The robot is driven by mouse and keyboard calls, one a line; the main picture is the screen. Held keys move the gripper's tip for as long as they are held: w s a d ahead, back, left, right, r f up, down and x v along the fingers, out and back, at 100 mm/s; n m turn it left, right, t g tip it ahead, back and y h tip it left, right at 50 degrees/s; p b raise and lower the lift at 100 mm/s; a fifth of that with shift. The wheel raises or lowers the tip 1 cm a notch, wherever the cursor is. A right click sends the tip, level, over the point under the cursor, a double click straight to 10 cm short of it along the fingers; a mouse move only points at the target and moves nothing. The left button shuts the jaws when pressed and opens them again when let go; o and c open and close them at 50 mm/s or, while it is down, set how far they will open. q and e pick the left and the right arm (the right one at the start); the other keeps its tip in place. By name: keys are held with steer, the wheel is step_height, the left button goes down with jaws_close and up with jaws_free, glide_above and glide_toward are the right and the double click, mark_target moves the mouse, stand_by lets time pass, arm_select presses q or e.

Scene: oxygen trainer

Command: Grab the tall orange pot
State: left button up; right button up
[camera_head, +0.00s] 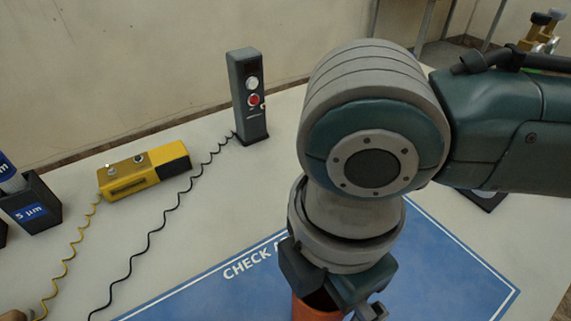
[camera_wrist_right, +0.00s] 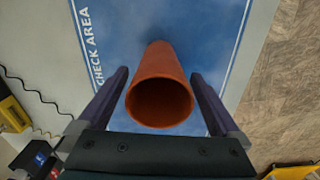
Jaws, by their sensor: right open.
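The tall orange pot (camera_wrist_right: 160,90) stands on the blue check-area mat (camera_wrist_right: 215,25) in the right wrist view, its open round mouth facing the camera. My right gripper (camera_wrist_right: 159,78) is open, with one finger on each side of the pot and a visible gap on both sides. In the head view only a small part of the orange pot (camera_head: 312,309) shows at the bottom edge, mostly hidden by my right gripper (camera_head: 335,300) and wrist above it. My left gripper is in neither view.
A dark upright device (camera_head: 247,100) with a red button stands at the back. A yellow box (camera_head: 140,172) lies left of it, both with coiled cords. A dark holder labelled 5 µm (camera_head: 32,207) is at far left. The mat's left part (camera_head: 220,295) is clear.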

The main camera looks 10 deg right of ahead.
steer(key=shift+c, duration=0.4)
steer(key=c, duration=1.2)
steer(key=shift+r, duration=0.1)
steer(key=shift+c, duration=0.2)
